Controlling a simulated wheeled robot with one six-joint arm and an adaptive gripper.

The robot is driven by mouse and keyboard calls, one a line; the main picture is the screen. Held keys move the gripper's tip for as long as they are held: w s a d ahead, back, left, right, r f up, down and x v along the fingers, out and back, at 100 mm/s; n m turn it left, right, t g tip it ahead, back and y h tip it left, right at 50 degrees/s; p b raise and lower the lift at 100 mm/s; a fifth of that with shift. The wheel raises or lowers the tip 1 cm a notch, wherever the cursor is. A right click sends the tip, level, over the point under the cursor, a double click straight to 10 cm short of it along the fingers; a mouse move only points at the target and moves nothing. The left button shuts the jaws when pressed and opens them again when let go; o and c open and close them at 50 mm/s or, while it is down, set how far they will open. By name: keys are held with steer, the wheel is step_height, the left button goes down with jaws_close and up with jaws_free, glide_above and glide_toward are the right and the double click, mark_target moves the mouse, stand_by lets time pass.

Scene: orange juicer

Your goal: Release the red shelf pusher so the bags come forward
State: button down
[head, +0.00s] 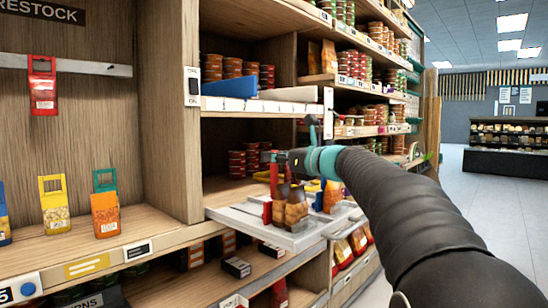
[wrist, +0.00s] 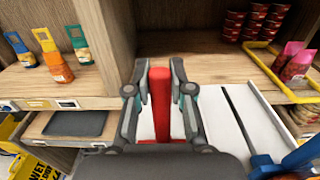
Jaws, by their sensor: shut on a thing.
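The red shelf pusher (wrist: 160,103) stands upright between my two fingers in the wrist view. My gripper (wrist: 161,86) is shut on it. In the head view my gripper (head: 284,166) is above the pale pull-out tray (head: 298,241), and part of the red pusher (head: 274,184) shows below and beside it. Brown and orange bags (head: 291,208) stand on the tray in front of the gripper. In the wrist view a pink-red bag (wrist: 296,62) stands at the right, and the tray (wrist: 222,128) has a dark slot along it.
A blue upright part (wrist: 292,160) is at the lower right of the wrist view. Several stacked red tins (head: 248,160) stand in the shelf behind. A wooden divider (head: 168,100) is left of the tray. Hanging-top packets (head: 105,212) stand on the left shelf. The right aisle is open.

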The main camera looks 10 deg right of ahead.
steer(key=p+x, duration=0.3)
steer(key=x, duration=0.4)
steer(key=shift+w+p, duration=0.2)
steer(key=shift+p, duration=0.1)
steer(key=shift+a, duration=0.15)
steer(key=c, duration=1)
jaws_free()
steer(key=v, duration=1.2)
